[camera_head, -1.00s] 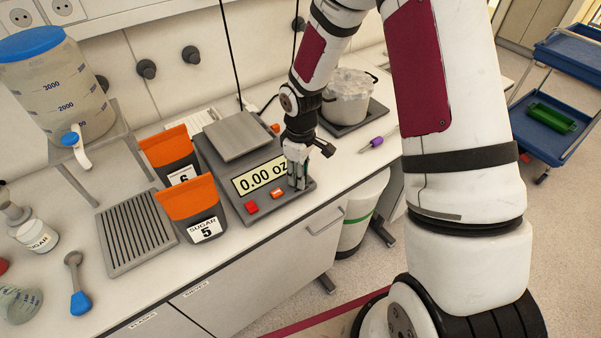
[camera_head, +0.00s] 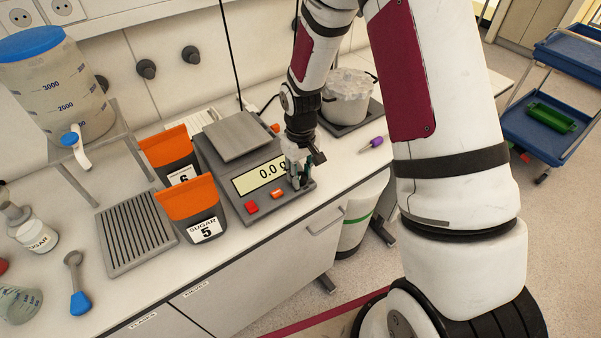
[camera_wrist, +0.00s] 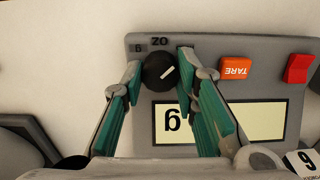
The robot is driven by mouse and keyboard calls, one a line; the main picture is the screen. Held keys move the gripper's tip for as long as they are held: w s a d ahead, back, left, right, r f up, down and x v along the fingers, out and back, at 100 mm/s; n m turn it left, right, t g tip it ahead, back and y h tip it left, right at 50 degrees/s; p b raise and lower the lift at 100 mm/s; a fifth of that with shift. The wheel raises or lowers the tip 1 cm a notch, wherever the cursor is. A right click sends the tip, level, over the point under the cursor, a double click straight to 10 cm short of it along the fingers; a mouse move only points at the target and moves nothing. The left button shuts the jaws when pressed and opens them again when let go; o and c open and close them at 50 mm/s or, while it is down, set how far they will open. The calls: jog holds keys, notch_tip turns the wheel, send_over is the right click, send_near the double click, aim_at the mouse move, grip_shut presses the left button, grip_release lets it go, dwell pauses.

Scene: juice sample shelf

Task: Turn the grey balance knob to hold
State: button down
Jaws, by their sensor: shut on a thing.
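The balance (camera_head: 236,193) stands on the bench, and its display (camera_head: 259,177) reads 0.0 g. My gripper (camera_head: 298,180) points down over the balance's right front corner and hides the knob there. In the wrist view the knob (camera_wrist: 158,72) is round and dark grey with a white pointer line slanting toward the upper right. My gripper's teal fingers (camera_wrist: 160,64) stand on both sides of it, shut on it. Upside-down "g" and "oz" labels (camera_wrist: 150,44) show just above the knob. No "hold" label can be made out.
A red button (camera_head: 251,207) and an orange TARE button (camera_head: 277,194) sit on the balance's front. Two orange-topped sugar containers (camera_head: 190,205) stand close on its left. A pot (camera_head: 347,97) stands behind on the right, with a purple-capped item (camera_head: 374,143) nearby.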

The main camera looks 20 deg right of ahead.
jog(key=c, duration=1.2)
grip_release()
jog(key=shift+c, duration=0.2)
jog(key=shift+r, duration=0.1)
notch_tip(320, 180, up, 12)
notch_tip(320, 180, up, 14)
jog(key=r+m+t, duration=0.1)
jog(key=t, duration=0.2)
send_over(300, 175)
jog(key=s, duration=0.8)
jog(key=s+r+m+t, duration=0.1)
jog(key=s+r, duration=0.2)
jog(key=s, duration=0.4)
jog(key=s+r+t, duration=0.1)
jog(key=s+r, duration=0.2)
jog(key=s, duration=0.4)
jog(key=shift+m+t+b, duration=0.3)
jog(key=shift+m+b, duration=0.05)
jog(key=shift+m, duration=0.05)
